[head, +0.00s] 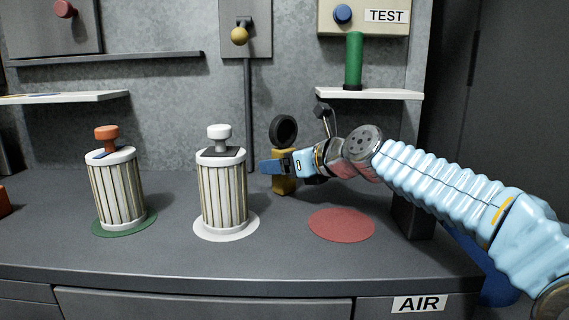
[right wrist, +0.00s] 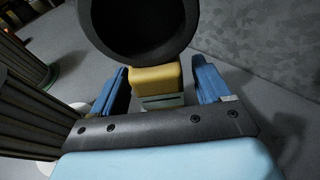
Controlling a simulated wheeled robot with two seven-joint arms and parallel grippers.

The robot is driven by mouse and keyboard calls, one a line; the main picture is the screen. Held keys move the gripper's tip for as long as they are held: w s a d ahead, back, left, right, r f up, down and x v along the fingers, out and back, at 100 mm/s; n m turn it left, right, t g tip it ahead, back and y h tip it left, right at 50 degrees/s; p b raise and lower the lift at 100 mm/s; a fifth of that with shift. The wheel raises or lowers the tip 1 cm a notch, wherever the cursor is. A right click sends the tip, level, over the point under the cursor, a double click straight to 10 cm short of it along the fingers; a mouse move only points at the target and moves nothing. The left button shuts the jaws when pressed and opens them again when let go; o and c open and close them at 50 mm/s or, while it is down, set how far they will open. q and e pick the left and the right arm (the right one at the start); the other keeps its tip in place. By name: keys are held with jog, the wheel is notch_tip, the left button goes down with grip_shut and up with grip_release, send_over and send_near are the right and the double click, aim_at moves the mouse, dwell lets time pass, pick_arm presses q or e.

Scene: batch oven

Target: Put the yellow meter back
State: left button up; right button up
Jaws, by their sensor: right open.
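The yellow meter (head: 285,187) stands on the counter towards the back, behind and right of the white-topped canister. It is a yellow block with a black ring on top. My right gripper (head: 273,168) reaches in from the right and hides part of the block. In the right wrist view the yellow block (right wrist: 155,77) stands between the two blue fingers, with the black ring above it. The fingers are open. A gap shows on the right side; contact on the left cannot be told. My left gripper is not in view.
A white-topped canister (head: 222,190) stands on a white disc (head: 226,234), and an orange-topped one (head: 115,190) on a green disc (head: 123,228). A red disc (head: 342,225) is bare. A green cylinder (head: 354,62) stands on the right shelf (head: 385,94).

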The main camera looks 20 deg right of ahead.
jog(key=p+v, duration=0.1)
jog(key=v, duration=1.1)
